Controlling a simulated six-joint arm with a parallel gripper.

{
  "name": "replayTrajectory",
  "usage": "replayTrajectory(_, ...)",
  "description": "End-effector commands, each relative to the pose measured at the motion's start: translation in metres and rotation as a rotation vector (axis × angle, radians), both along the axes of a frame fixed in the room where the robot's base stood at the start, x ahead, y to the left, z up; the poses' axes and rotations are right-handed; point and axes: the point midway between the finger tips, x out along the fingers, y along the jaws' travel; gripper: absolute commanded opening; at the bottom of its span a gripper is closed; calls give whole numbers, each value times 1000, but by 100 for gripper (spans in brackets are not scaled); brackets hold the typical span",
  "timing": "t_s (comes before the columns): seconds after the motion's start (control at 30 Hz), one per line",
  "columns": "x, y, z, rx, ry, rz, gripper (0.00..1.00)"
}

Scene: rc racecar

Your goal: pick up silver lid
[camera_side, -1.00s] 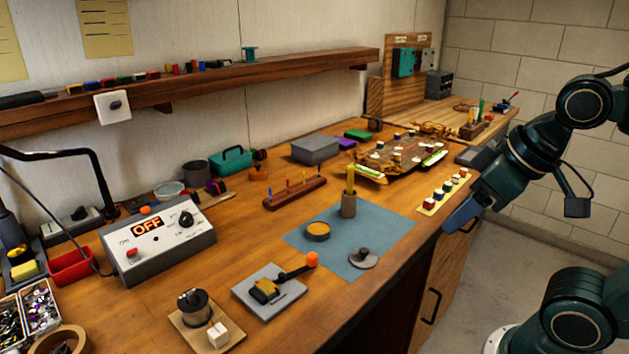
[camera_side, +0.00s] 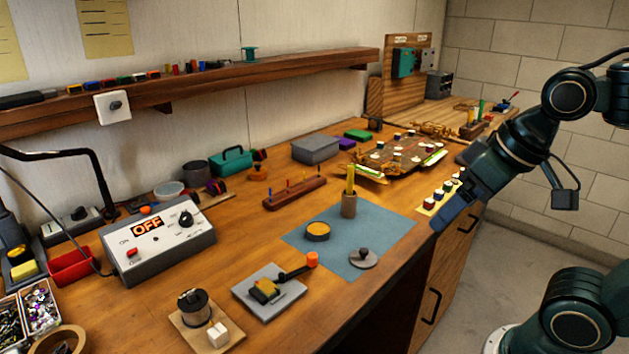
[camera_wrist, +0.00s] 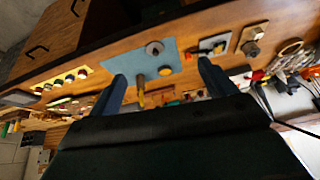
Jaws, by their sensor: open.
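The silver lid (camera_side: 363,258), a round grey disc with a dark knob, lies flat on the front part of the blue mat (camera_side: 395,229). In the wrist view the lid (camera_wrist: 154,48) shows near the far edge of the mat, ahead of the fingers. My gripper (camera_side: 438,222) is at the counter's front edge, to the right of the mat, apart from the lid. In the wrist view its two blue fingers (camera_wrist: 161,82) are spread wide and hold nothing.
On the mat, a wooden holder with yellow sticks (camera_side: 349,204) stands upright behind the lid, and a round orange-topped tin (camera_side: 317,231) lies to the left. A yellow strip with several knobs (camera_side: 441,198) is near my gripper.

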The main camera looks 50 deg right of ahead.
Motion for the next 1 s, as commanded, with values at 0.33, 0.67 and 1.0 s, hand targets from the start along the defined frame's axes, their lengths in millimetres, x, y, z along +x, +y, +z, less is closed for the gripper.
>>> replayTrajectory(0.33, 50, -7, 0, 143, 126, -365, 84)
replayTrajectory(0.67, 106, -17, -16, 257, 243, -779, 84)
replayTrajectory(1.0, 160, -31, -52, 324, 339, -1213, 84)
